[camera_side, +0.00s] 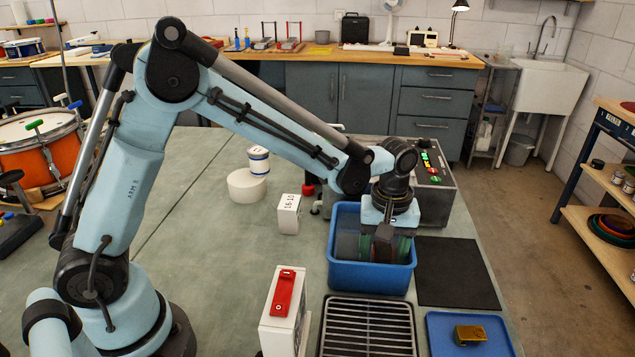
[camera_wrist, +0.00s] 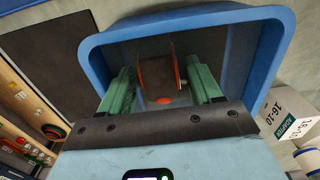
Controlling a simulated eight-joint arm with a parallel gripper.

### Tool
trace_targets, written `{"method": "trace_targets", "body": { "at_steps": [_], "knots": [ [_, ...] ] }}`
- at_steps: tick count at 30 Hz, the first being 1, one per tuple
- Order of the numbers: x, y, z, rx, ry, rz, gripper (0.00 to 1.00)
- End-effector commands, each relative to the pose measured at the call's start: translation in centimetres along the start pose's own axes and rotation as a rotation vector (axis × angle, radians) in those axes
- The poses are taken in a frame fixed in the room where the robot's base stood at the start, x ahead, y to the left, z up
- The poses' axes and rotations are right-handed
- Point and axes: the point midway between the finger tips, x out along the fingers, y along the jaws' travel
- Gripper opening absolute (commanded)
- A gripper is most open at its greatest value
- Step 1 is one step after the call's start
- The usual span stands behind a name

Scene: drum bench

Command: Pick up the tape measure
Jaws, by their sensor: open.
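My gripper (camera_side: 384,252) points down into a blue bin (camera_side: 340,276). In the wrist view its two green fingers (camera_wrist: 160,80) are apart, inside the blue bin rim (camera_wrist: 190,17). A reddish-brown thing with an orange spot (camera_wrist: 172,72) stands between the fingers, with room at the sides; contact is not clear. It may be the tape measure, but its shape is partly hidden. In the side view the wrist and fingers hide most of the bin's inside. A small brass-yellow block (camera_side: 470,334) lies in a blue tray (camera_side: 445,325) at the lower right; I cannot tell its kind.
The bin walls stand close around my fingers. A control box (camera_side: 436,180) with coloured buttons is behind it, a black mat (camera_side: 455,270) to the right, a metal rack (camera_side: 367,330) in front. A white labelled box (camera_side: 289,213) stands left. The bench's left side is mostly clear.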

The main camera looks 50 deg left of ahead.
Motion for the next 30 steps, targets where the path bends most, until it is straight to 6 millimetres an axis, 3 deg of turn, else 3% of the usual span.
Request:
{"method": "trace_targets", "body": {
  "at_steps": [3, 11, 24, 30],
  "knots": [
    [1.03, -0.01, 0.00, 0.000, 0.000, 0.000, 0.64],
    [1.22, -0.01, 0.00, 0.000, 0.000, 0.000, 0.64],
    [1.19, -0.02, 0.00, 0.000, 0.000, 0.000, 0.00],
    [1.16, -0.02, 0.00, 0.000, 0.000, 0.000, 0.00]
  ]
}}
